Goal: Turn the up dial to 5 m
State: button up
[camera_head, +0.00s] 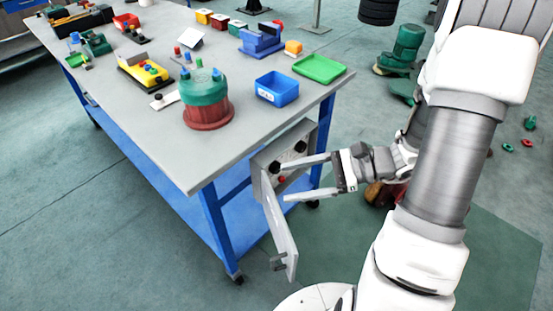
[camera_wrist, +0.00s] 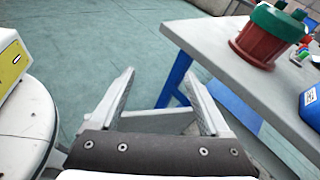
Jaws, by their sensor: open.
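A grey control box (camera_head: 290,150) hangs at the near end of the workbench, below the top. Its panel has two dark dials: one at the left (camera_head: 274,167) and one at the right (camera_head: 301,146). A red button (camera_head: 281,179) sits low on the panel. I cannot read which is the up dial or its setting. The box's door (camera_head: 280,232) hangs open toward me. My gripper (camera_head: 284,182) is open and empty, its fingers pointing left in front of the panel. They show apart in the wrist view (camera_wrist: 159,76); the dials are not visible there.
The workbench (camera_head: 150,135) carries a green-and-red pot (camera_head: 207,102), a blue bin (camera_head: 277,89), a green tray (camera_head: 319,68) and several small parts. The open door stands close to my lower finger. Floor (camera_head: 80,220) left of the bench is clear.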

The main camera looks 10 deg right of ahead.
jog(key=w+d+f+m+t+b, duration=0.3)
jog(key=d+f+m+t, duration=0.3)
jog(key=f, duration=0.3)
jog(key=m+t+h+b, duration=0.35)
jog(key=m+t, duration=0.25)
jog(key=m, duration=0.2)
send_near(278, 170)
jog(key=b+x, duration=0.2)
jog(key=x, duration=0.6)
jog(key=shift+w+a+r, duration=0.1)
jog(key=shift+w, duration=0.15)
grip_shut()
